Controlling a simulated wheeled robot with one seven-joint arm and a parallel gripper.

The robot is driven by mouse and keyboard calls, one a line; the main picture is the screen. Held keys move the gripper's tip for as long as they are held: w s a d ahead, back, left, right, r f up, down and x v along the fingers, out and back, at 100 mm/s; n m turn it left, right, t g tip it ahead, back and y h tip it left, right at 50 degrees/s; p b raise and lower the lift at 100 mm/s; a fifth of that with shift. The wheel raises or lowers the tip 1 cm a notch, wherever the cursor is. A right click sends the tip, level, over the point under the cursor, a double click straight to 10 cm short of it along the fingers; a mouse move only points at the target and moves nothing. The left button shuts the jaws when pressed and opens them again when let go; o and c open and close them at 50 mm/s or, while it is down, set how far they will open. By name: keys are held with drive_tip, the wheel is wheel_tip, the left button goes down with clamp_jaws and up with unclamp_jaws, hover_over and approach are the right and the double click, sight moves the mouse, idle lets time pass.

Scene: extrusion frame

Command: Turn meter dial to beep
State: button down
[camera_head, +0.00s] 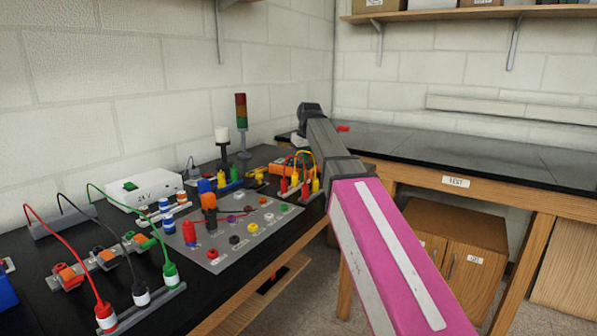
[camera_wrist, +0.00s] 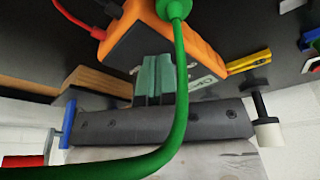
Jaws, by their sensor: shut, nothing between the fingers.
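The orange meter (camera_wrist: 172,38) fills the upper middle of the wrist view, and part of it shows in the head view (camera_head: 281,168), left of my arm. My gripper (camera_wrist: 156,62) is shut and empty, its green fingers together against or just in front of the meter's face. I cannot tell whether they touch. The dial is not discernible; the fingers may cover it. A green plug (camera_wrist: 174,9) with a green lead (camera_wrist: 180,90) sits at the meter and passes close to the camera. In the head view my gripper is hidden behind my arm.
A grey panel (camera_head: 222,257) with coloured sockets lies on the black bench. Red and yellow plugs (camera_head: 305,188) with looped leads stand beside my arm. A stack light (camera_head: 241,112) and a white power supply (camera_head: 140,190) are further left. A second bench (camera_head: 440,150) is at right.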

drive_tip(key=shift+w+d+r, duration=0.1)
drive_tip(key=shift+r, duration=1.3)
drive_tip(key=shift+w+d+r, duration=0.1)
drive_tip(key=shift+r, duration=1.25)
drive_tip(key=shift+r, duration=0.1)
drive_tip(key=shift+d+x, duration=0.2)
drive_tip(key=shift+x, duration=0.75)
drive_tip(key=shift+d+x, duration=0.15)
drive_tip(key=shift+x, duration=0.8)
drive_tip(key=shift+d+x, duration=0.2)
drive_tip(key=shift+x, duration=0.8)
drive_tip(key=shift+s+f, duration=0.25)
drive_tip(key=shift+f, duration=0.1)
